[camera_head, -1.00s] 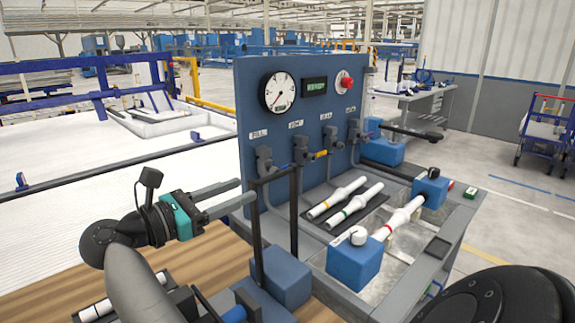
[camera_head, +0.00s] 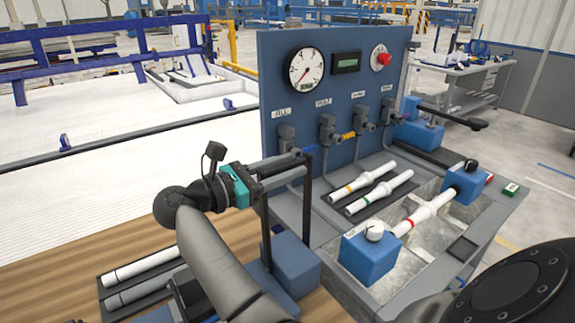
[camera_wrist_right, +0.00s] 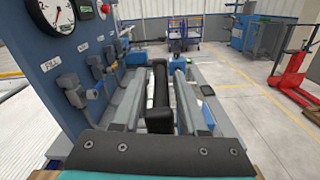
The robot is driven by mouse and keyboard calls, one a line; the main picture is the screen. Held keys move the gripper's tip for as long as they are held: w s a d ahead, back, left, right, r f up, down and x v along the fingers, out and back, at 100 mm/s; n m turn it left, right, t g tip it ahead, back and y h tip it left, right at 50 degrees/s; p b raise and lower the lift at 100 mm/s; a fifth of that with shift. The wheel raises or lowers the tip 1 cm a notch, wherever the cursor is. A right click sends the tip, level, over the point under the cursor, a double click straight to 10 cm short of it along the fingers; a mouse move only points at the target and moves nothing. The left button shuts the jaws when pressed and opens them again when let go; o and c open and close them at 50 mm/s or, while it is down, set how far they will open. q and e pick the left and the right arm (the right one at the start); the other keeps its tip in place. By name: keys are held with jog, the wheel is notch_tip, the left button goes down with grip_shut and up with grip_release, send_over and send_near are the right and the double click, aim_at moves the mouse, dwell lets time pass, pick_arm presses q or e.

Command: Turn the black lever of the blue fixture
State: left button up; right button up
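The near blue fixture (camera_head: 292,265) carries an upright black lever frame (camera_head: 267,228) with two posts and a bar across the top. My right gripper (camera_head: 303,162), with a teal band at its base, is level with that top bar and points right along the panel. In the right wrist view the black bar (camera_wrist_right: 160,95) lies between the two grey fingers of this gripper (camera_wrist_right: 157,108). Narrow gaps seem to show beside the bar, so the fingers look open around it. My left gripper is not in view.
A blue panel (camera_head: 345,110) with gauge and several valves stands behind. White pipes lie on a dark tray (camera_head: 362,208) and between blue blocks (camera_head: 370,255). Another black lever (camera_head: 455,116) sits at the far blue fixture. More pipes lie on the wooden table (camera_head: 130,240).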

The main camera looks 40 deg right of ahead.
grip_shut()
dwell(1.2)
